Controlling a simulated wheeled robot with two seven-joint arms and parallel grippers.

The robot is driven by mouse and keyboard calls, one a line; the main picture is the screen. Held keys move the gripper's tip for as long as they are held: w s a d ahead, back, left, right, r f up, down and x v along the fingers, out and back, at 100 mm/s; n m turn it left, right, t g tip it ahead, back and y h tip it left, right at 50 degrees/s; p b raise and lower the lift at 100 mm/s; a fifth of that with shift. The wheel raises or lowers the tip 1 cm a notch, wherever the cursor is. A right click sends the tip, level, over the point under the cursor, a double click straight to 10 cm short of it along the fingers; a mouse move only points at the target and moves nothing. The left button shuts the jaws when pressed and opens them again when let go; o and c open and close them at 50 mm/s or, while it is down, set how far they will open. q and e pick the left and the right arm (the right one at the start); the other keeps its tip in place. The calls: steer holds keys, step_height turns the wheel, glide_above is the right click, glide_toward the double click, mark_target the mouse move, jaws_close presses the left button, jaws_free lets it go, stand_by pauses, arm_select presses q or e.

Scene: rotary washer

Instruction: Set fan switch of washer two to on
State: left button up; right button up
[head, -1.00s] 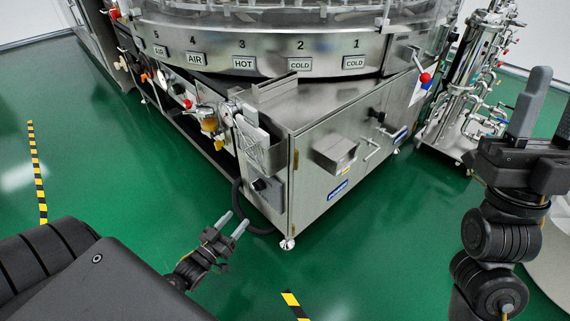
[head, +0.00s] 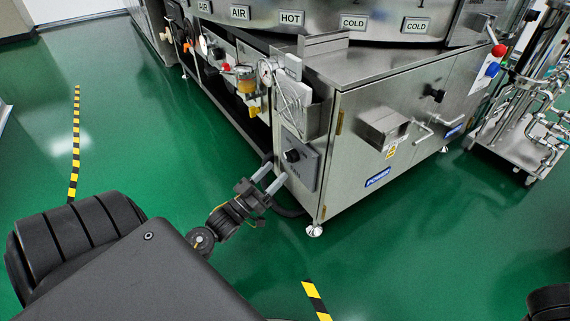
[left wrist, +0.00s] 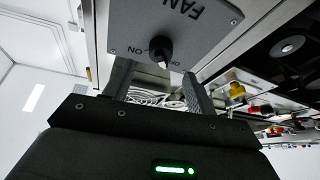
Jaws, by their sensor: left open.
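The fan switch is a black rotary knob (head: 291,155) on a grey panel (head: 304,171) at the near left face of the washer (head: 385,85). In the left wrist view the panel (left wrist: 200,22) reads FAN upside down, with ON and OFF labels by the knob (left wrist: 160,49). I cannot tell for sure which label the knob points to. My left gripper (head: 272,176) is open and empty, just short of the panel and slightly below the knob. Its fingers (left wrist: 157,85) stand apart on either side below the knob in the wrist view. My right gripper is not in view.
A metal box (head: 383,128) and a bar handle (head: 423,132) stick out of the cabinet front. A piping cart (head: 520,130) stands at right. Green floor (head: 150,150) is open at left.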

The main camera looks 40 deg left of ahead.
mark_target(291, 157)
arm_select(q)
steer(key=shift+b+x, duration=0.85)
steer(key=shift+x, duration=1.85)
steer(key=c, duration=1)
